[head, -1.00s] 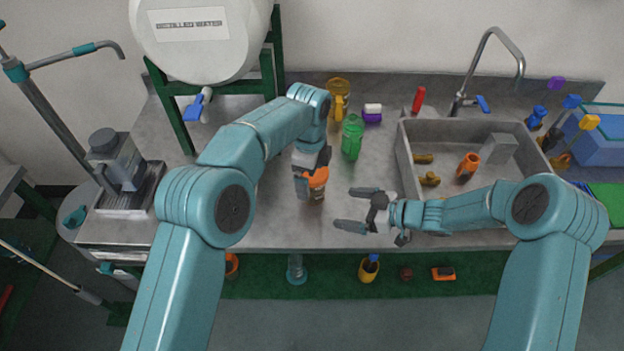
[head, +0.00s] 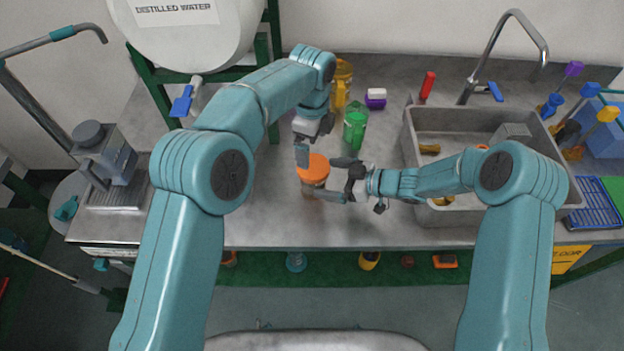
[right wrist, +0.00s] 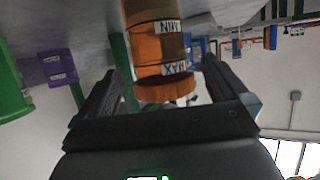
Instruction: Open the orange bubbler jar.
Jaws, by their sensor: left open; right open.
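The bubbler jar (head: 313,168) stands upright on the counter with its orange lid on top. In the right wrist view the orange jar (right wrist: 158,48) appears upside down, with MIN and MAX labels and a ribbed lid. My right gripper (head: 323,177) is open at the jar's right side. Its fingertips reach to either side of the jar, with gaps visible in the wrist view. My left gripper (head: 308,152) is open, just above and behind the lid. One of its fingers points down; the other is mostly hidden.
The sink (head: 408,150) lies to the right, partly behind my right arm. The counter in front of the jar is clear.

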